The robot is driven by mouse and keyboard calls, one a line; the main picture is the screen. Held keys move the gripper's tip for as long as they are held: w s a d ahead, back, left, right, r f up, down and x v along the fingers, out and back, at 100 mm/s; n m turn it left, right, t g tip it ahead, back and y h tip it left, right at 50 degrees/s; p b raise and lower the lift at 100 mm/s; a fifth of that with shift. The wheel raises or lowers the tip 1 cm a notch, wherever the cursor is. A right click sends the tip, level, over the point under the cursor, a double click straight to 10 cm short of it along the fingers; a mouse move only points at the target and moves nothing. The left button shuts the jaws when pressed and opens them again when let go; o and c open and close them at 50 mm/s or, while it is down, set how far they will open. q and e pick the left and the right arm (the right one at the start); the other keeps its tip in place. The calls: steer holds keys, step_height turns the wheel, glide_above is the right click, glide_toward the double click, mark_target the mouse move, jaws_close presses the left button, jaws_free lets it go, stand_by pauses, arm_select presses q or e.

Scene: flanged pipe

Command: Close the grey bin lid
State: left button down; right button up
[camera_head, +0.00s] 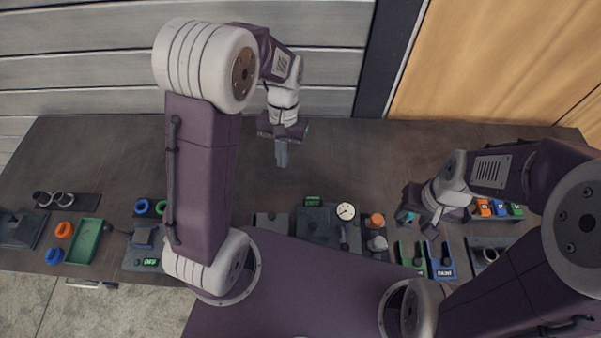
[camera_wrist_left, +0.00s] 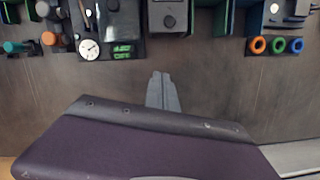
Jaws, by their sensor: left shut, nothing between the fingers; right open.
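No grey bin lid can be made out for certain. A dark grey box-like thing with a slanted panel (camera_head: 18,230) stands at the far left edge of the table; I cannot tell whether that panel is a lid. My left gripper (camera_head: 281,158) is shut and empty over bare table at the back middle, far from that box. Its fingers also show together in the left wrist view (camera_wrist_left: 161,80). My right gripper (camera_head: 418,224) is open near the table's right front, with dark fingers beside the small panels there.
A gauge (camera_head: 346,211) and a grey panel with a knob (camera_wrist_left: 168,17) stand along the front middle. My left arm hides part of this row. The back of the table is clear.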

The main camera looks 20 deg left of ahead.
arm_select(q)
steer(key=p, duration=0.2)
glide_toward(272, 227)
steer(key=w+f, duration=0.4)
steer(key=shift+s+a+f, duration=0.15)
steer(key=shift+a+f, duration=0.05)
steer(key=shift+f, duration=0.05)
arm_select(e)
steer(key=r, duration=0.1)
steer(key=s+r, duration=0.1)
steer(key=shift+s+a+r, duration=0.1)
steer(key=shift+a+r, duration=0.05)
steer(key=shift+r, duration=0.15)
arm_select(q)
steer(key=shift+s, duration=0.15)
arm_select(e)
steer(key=shift+s, duration=0.15)
